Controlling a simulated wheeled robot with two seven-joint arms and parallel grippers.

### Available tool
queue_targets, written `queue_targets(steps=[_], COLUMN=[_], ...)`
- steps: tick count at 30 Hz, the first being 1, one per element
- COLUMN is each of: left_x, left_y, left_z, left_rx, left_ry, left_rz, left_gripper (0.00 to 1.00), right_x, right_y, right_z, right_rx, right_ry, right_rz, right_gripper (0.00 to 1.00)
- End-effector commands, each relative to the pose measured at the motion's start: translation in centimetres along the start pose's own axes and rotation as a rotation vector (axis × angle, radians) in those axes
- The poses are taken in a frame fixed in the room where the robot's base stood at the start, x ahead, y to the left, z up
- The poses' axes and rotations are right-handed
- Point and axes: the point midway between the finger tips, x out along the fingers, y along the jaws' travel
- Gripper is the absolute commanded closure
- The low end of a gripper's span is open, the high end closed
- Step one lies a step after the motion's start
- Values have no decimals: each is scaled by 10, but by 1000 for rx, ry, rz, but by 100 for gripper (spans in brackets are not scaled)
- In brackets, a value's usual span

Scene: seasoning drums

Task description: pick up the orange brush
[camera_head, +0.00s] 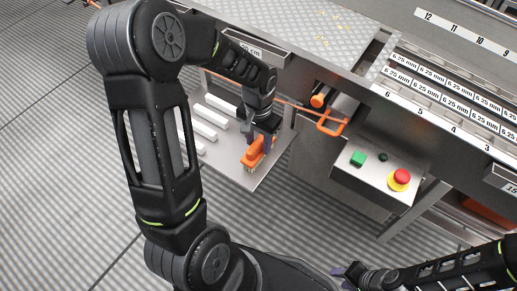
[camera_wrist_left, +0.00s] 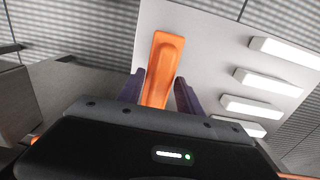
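The orange brush (camera_head: 256,152) lies on a grey metal shelf (camera_head: 247,182), its bristles showing at the lower end in the head view. My left gripper (camera_head: 263,142) is directly over the brush. In the left wrist view, the orange brush (camera_wrist_left: 164,66) lies between the two purple-grey fingers of my left gripper (camera_wrist_left: 160,92), which stand apart with gaps on both sides of it. The fingertips' contact with the brush does not show. My right gripper (camera_head: 347,272) is at the bottom of the head view, partly cut off and far from the brush; its opening is unclear.
Several white bars (camera_head: 204,129) lie on the shelf beside the brush. An orange handle (camera_head: 331,122) sticks out to the right of the shelf. A control box (camera_head: 375,178) with a green button and a red stop button (camera_head: 400,177) stands further right.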

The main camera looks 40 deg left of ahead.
Motion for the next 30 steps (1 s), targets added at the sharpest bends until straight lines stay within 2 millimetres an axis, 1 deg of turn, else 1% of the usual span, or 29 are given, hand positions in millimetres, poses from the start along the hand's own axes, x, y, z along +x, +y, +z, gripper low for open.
queue_targets(steps=[1,2,15,30], left_x=[0,0,0,-3], left_y=[0,0,0,0], left_z=[0,0,0,0], left_rx=[0,0,0,0], left_ry=[0,0,0,1], left_rz=[0,0,0,0], left_gripper=[62,65,100,100], right_x=[0,0,0,-1], right_y=[0,0,0,0], right_z=[0,0,0,0], right_rx=[0,0,0,0], right_ry=[0,0,0,0], right_rz=[0,0,0,0], right_gripper=[64,64,64,64])
